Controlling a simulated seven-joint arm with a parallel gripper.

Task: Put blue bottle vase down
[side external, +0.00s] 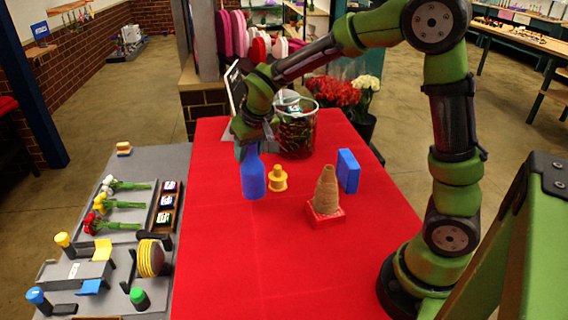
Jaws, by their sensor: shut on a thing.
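The blue bottle vase (253,178) is upright near the middle of the red-covered table (235,270). My gripper (246,146) comes down on it from above and is shut on its neck, and the gripper hides the top of the bottle. I cannot tell whether the bottle's base touches the table or hangs slightly above it.
Right of the bottle stand a yellow knobbed piece (278,180), a brown cone-shaped vase (326,188) on a red base (326,217) and a blue block (348,171). A clear container (296,135) is behind. A grey side table (105,240) holds flowers. The front red surface is clear.

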